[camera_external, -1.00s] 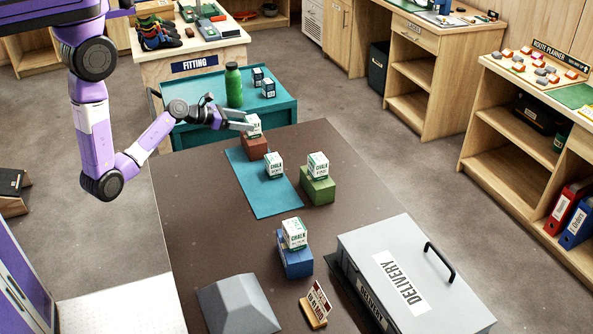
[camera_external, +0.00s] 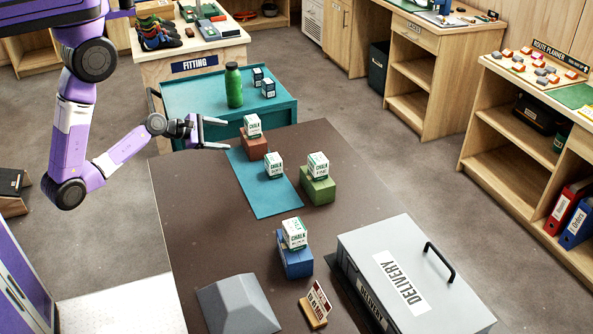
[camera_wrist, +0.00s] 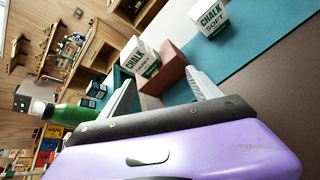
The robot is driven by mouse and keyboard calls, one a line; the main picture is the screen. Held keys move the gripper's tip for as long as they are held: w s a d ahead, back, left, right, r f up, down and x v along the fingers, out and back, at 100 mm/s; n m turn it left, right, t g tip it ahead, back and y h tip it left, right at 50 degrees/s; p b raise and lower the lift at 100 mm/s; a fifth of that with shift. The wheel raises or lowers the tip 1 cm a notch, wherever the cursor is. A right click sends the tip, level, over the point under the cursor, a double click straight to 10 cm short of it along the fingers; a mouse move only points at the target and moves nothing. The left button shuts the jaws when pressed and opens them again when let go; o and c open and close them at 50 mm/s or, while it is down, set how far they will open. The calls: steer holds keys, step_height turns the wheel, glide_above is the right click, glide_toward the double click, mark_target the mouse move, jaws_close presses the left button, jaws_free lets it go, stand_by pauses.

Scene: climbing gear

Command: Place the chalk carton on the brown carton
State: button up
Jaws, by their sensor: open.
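A white and green chalk carton (camera_external: 252,126) rests on top of the brown carton (camera_external: 254,145) at the far end of the table. In the wrist view the same chalk carton (camera_wrist: 141,60) sits against the brown carton (camera_wrist: 176,72), just beyond the fingers. My gripper (camera_external: 218,134) is open and empty, to the left of that stack and apart from it. Another chalk carton (camera_external: 274,165) stands on the teal mat (camera_external: 270,200). One chalk carton (camera_external: 318,164) is on a green carton (camera_external: 318,188), and one (camera_external: 294,233) is on a blue carton (camera_external: 296,262).
A grey delivery box (camera_external: 410,270) stands at the right front, with a small sign (camera_external: 318,303) and a grey wedge-shaped block (camera_external: 238,306) near it. Behind the table a teal cart (camera_external: 205,100) holds a green bottle (camera_external: 234,86) and small cartons.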

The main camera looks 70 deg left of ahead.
steer(key=s+d+r+m, duration=0.2)
steer(key=s+d+m, duration=0.3)
steer(key=m, duration=0.5)
steer(key=s+d+r+m+t+h, duration=0.1)
steer(key=s+d+r+m, duration=0.2)
steer(key=s+m, duration=0.4)
steer(key=s+d+r+m+t, duration=0.1)
steer(key=s+d+r+m, duration=0.2)
steer(key=m, duration=1)
steer(key=s+d, duration=0.3)
steer(key=shift+d, duration=0.3)
